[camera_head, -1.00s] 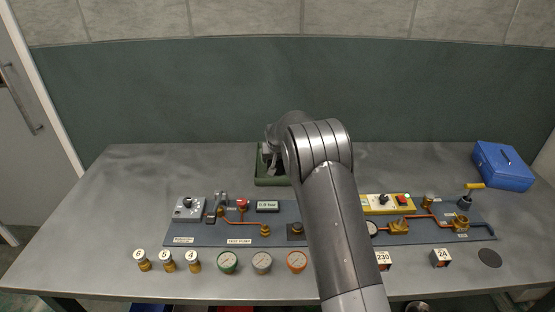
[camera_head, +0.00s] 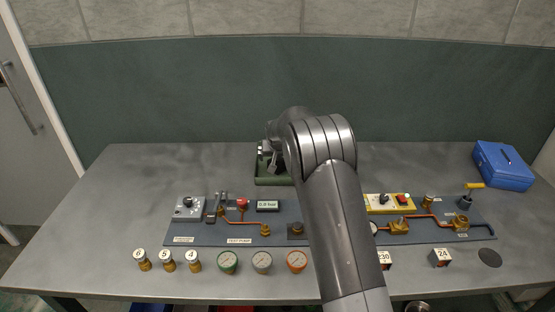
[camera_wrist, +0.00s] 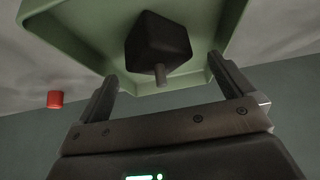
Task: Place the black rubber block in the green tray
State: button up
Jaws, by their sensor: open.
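The green tray (camera_head: 270,181) stands on the bench behind the panel in the head view, partly covered by my arm. It fills the top of the wrist view (camera_wrist: 75,35). The black rubber block (camera_wrist: 158,40) is in the tray in the wrist view, with a short grey peg on its near side. My gripper (camera_wrist: 162,75) is open, its two fingers apart on either side of the peg. The fingertips are at the tray's near rim, and I see no finger closed on the block. In the head view my gripper (camera_head: 272,158) is mostly hidden by my arm.
A red cylinder (camera_wrist: 55,99) is left of the tray in the wrist view. A blue toolbox (camera_head: 503,167) stands at the back right. The bench left of the tray is clear.

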jog(key=v, duration=1.1)
jog(key=s+d+r, duration=0.5)
jog(key=s+r, duration=0.1)
jog(key=s, duration=0.5)
jog(key=s+d+r, duration=0.5)
jog(key=s+r, duration=0.2)
jog(key=s, duration=0.3)
jog(key=s+d+f, duration=0.1)
jog(key=s+d, duration=0.1)
jog(key=s, duration=1.1)
jog(key=s+d+f+g, duration=0.1)
jog(key=s, duration=1.2)
jog(key=shift+s+d+f, duration=0.3)
jog(key=shift+d+f, duration=0.05)
jog(key=shift+d, duration=0.05)
